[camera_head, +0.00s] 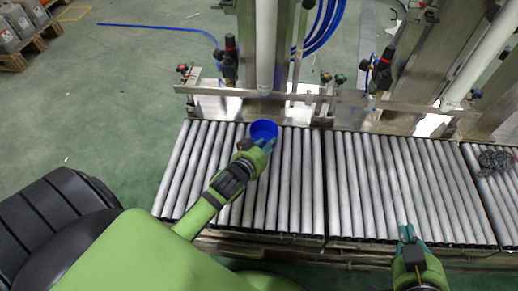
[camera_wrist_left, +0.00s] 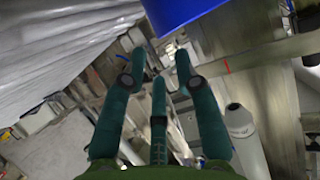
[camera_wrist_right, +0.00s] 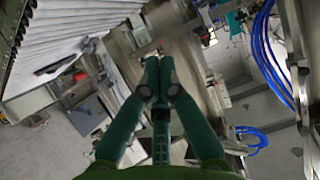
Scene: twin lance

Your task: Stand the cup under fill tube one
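A blue cup (camera_head: 264,129) is upright at the back edge of the roller conveyor (camera_head: 295,190), just in front of the lower end of a white vertical tube (camera_head: 266,45). Another white tube (camera_head: 490,50) slants down at the right. I cannot read which is tube one. My left gripper (camera_head: 264,145) is at the cup's near side. In the left wrist view its fingers (camera_wrist_left: 161,55) are apart, with the cup (camera_wrist_left: 180,12) just beyond the tips; contact is unclear. My right gripper (camera_head: 406,232) is over the conveyor's front edge; its fingertips (camera_wrist_right: 160,65) are together and empty.
A metal rail (camera_head: 330,98) runs along the conveyor's back, with valves and upright posts behind it. Blue hoses (camera_head: 320,30) hang at the top. A grey wire heap (camera_head: 495,160) lies on the rollers at the far right. The middle rollers are clear.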

